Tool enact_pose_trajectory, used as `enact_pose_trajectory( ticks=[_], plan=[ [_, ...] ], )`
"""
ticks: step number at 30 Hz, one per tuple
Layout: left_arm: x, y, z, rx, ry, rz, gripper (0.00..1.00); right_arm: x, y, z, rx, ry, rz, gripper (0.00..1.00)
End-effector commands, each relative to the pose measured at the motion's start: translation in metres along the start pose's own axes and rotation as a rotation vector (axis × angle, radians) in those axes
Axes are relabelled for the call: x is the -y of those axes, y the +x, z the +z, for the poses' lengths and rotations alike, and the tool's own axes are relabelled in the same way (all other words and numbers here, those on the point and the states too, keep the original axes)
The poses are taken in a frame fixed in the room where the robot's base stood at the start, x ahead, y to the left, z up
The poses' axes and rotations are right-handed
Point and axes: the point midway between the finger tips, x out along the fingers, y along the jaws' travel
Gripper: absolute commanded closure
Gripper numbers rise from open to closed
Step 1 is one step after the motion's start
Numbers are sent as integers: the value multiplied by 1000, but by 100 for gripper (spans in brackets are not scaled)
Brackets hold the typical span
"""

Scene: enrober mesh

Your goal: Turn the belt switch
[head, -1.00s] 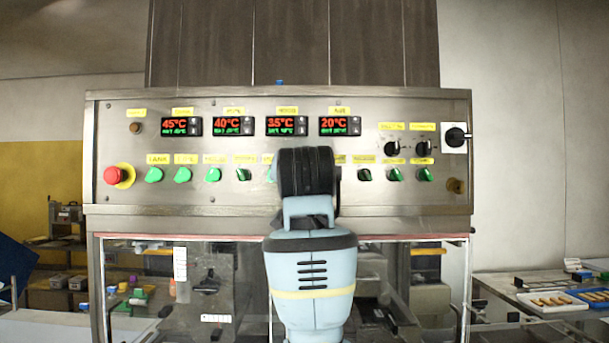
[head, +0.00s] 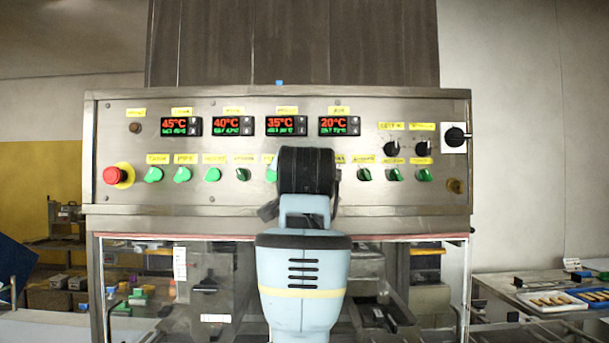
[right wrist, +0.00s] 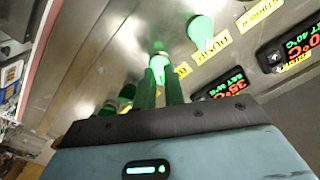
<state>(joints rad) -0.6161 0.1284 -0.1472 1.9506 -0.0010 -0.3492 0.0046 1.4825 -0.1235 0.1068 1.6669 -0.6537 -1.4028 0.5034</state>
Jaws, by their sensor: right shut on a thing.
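The control panel (head: 230,147) of a steel machine fills the middle of the head view, with a lower row of green switches. My right arm's black wrist (head: 307,170) stands in front of this row and hides part of it, along with the right gripper's fingers. In the right wrist view my right gripper (right wrist: 160,82) is shut on a green switch (right wrist: 159,66) on the panel. The label of the held switch is partly hidden, so I cannot tell whether it is the belt switch. My left gripper is not in view.
A neighbouring green switch (right wrist: 200,28) is close to the fingers. A red stop button (head: 112,175) is at the panel's left and black knobs (head: 390,148) are at its right. Lit temperature displays (head: 233,126) sit above. A tray (head: 552,309) stands at far right.

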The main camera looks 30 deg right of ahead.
Motion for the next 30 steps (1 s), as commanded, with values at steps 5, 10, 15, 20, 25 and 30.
enact_pose_trajectory(
  ticks=[5,10,15,20,25,30],
  plan=[
    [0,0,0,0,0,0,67,0,0,0,0,2,-1,75],
    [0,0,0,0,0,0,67,0,0,0,0,1,0,67],
    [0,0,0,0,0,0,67,0,-1,0,0,0,-1,67],
    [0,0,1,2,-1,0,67,1,-13,0,0,0,-2,67],
    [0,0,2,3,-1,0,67,1,-41,0,0,2,-3,67],
    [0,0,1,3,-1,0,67,1,-65,0,0,2,-3,67]
  ],
)
